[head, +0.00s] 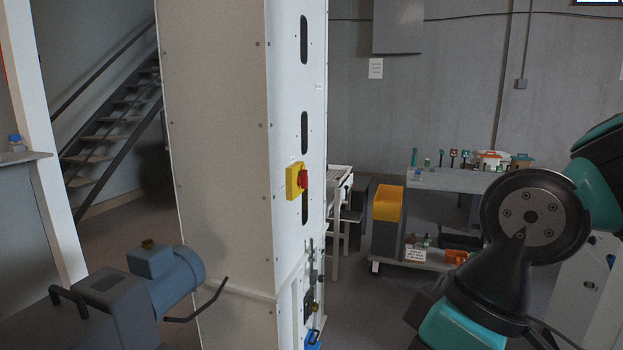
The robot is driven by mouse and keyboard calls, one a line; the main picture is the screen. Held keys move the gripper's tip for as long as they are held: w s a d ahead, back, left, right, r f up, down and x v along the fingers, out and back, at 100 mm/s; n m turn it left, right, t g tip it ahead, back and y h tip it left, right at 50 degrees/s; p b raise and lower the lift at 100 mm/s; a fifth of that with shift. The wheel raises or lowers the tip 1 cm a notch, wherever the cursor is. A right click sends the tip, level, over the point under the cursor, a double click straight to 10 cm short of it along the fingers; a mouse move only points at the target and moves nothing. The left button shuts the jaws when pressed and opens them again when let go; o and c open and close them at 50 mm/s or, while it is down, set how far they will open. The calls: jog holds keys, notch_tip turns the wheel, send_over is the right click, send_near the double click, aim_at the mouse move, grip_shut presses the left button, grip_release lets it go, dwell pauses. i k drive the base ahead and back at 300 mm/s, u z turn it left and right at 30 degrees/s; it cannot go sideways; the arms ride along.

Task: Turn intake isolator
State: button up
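A yellow box with a red rotary knob (303,179) is mounted on the narrow white face of a tall cabinet (215,150), near the middle of the head view. It looks like the isolator. It is seen from the side, so its label and the exact angle of the knob cannot be read. My teal and black arm is at the right edge, well apart from the switch. My gripper is outside the picture, so its fingers cannot be seen.
A blue motor (165,280) with a bent dark bar stands at lower left, before the cabinet. Lower on the cabinet's white face are small dark fittings and a blue part (313,340). A grey workbench (465,181) with tools and a yellow bin (388,203) stands behind. Stairs rise at left.

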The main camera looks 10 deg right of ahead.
aim_at(302, 181)
jog(key=z, duration=0.3)
jog(key=i, duration=1.6)
